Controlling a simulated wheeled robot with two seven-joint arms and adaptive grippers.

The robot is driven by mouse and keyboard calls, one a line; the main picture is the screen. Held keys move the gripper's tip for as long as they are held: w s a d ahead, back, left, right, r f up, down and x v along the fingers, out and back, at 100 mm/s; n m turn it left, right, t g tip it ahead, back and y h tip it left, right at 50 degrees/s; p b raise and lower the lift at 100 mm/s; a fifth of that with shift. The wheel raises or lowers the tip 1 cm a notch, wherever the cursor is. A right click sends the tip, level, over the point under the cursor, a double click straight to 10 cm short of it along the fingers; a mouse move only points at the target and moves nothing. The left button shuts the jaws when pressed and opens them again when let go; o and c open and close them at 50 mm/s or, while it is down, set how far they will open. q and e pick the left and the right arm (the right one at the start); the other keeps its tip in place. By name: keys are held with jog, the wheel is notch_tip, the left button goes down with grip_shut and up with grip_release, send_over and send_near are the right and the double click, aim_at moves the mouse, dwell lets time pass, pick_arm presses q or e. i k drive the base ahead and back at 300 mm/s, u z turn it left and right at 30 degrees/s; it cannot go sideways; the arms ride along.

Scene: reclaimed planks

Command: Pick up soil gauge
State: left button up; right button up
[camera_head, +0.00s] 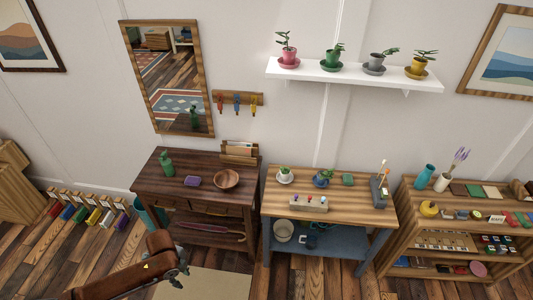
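I cannot make out the soil gauge for sure. A grey caddy (380,191) with thin upright sticks stands at the right end of the light wooden potting table (345,207). A small block holder (308,204) with several coloured pieces sits at that table's front edge. My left arm comes in from the lower left, and its gripper (177,273) hangs in front of the dark wooden table, low and apart from everything on the tables. Its fingers are too small and dark to read. My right gripper is out of view.
The dark table (150,180) holds a green bottle (166,164), a purple block (193,181) and a wooden bowl (226,179). A low shelf unit (405,222) stands at the right. Potted plants line a white wall shelf (350,78). A beige mat (215,286) lies on open floor.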

aim_at(384, 194)
jog(key=z, duration=0.6)
jog(key=i, duration=1.35)
jog(key=z, duration=1.55)
jog(key=i, duration=0.65)
jog(key=z, duration=0.5)
